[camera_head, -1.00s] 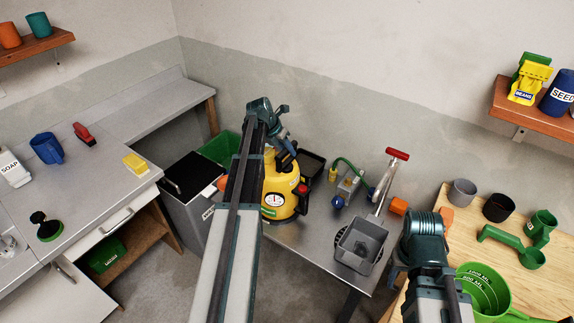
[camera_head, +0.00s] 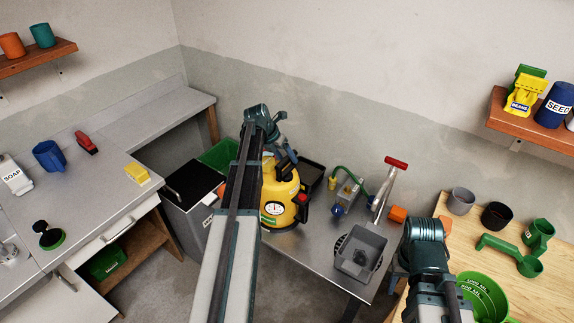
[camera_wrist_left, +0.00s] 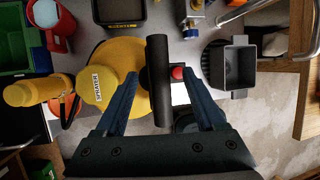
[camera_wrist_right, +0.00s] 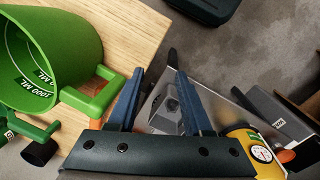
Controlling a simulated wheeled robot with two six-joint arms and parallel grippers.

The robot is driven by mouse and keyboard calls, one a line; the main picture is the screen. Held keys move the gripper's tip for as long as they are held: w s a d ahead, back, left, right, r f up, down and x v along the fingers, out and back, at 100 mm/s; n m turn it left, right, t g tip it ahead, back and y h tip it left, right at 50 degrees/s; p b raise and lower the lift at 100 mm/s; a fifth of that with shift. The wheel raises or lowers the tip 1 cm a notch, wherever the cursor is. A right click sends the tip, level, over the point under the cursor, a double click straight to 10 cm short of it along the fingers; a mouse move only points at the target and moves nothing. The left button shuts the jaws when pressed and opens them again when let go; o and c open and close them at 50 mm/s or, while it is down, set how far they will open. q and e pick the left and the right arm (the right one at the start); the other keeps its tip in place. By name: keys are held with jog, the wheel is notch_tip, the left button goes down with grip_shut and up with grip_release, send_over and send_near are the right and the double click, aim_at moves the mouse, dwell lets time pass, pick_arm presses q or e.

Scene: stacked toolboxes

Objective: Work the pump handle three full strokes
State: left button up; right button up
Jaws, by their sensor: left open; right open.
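A yellow sprayer (camera_head: 285,197) with a round gauge stands on the grey metal table. In the left wrist view its yellow top (camera_wrist_left: 115,65) lies below a black T-shaped pump handle (camera_wrist_left: 160,95). My left gripper (camera_wrist_left: 160,76) is open over the sprayer, with one finger on each side of the handle bar; I cannot tell whether they touch it. My left arm hides part of the sprayer in the head view. My right gripper (camera_wrist_right: 158,74) is open and empty, near the wooden table's edge and apart from the sprayer.
The wooden table (camera_head: 540,292) at right holds green measuring cups (camera_head: 484,290). A grey container (camera_head: 188,185) stands left of the sprayer.

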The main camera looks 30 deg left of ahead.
pick_arm(q)
jog(key=p+v, duration=0.4)
jog(key=v, duration=0.1)
jog(key=shift+r, duration=0.15)
dwell(0.3)
jog(key=s+d+f+m+g, duration=0.15)
jog(key=s+d+m, duration=0.25)
jog(key=d+m, duration=0.65)
jog(key=s+d+f+m+g, duration=0.15)
jog(key=s+d+m, duration=0.4)
jog(key=d, duration=0.75)
jog(key=s+d+m+g+y+b, duration=0.1)
jog(key=s+d+m+y, duration=0.3)
jog(key=s+d+m, duration=1.1)
jog(key=m, duration=0.8)
jog(key=shift+s+g, duration=0.15)
jog(key=shift+g, duration=0.15)
